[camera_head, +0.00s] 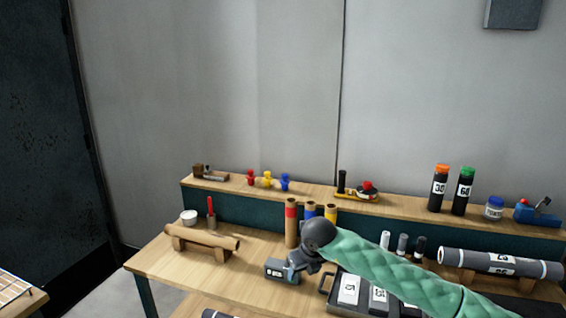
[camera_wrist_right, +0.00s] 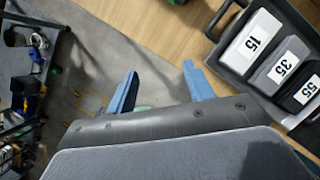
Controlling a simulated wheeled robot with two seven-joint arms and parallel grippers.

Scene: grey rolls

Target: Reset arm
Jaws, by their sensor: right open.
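My right arm, in a green sleeve, reaches in from the right in the head view. Its gripper (camera_head: 283,270) is over the front part of the workbench. In the right wrist view the two blue fingers of the gripper (camera_wrist_right: 160,88) are apart, with nothing between them. A grey roll (camera_head: 480,262) with white labels lies on a wooden stand at the right of the bench. Part of another dark roll (camera_head: 212,314) shows at the bottom edge. My left gripper is not in view.
A dark tray (camera_wrist_right: 232,54) with numbered blocks sits beside the right gripper, partly behind my arm in the head view. A tan roll (camera_head: 205,236) lies on a stand at left. Upright tubes (camera_head: 292,222) stand behind the gripper. Bottles (camera_head: 438,190) and small tools line the back shelf.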

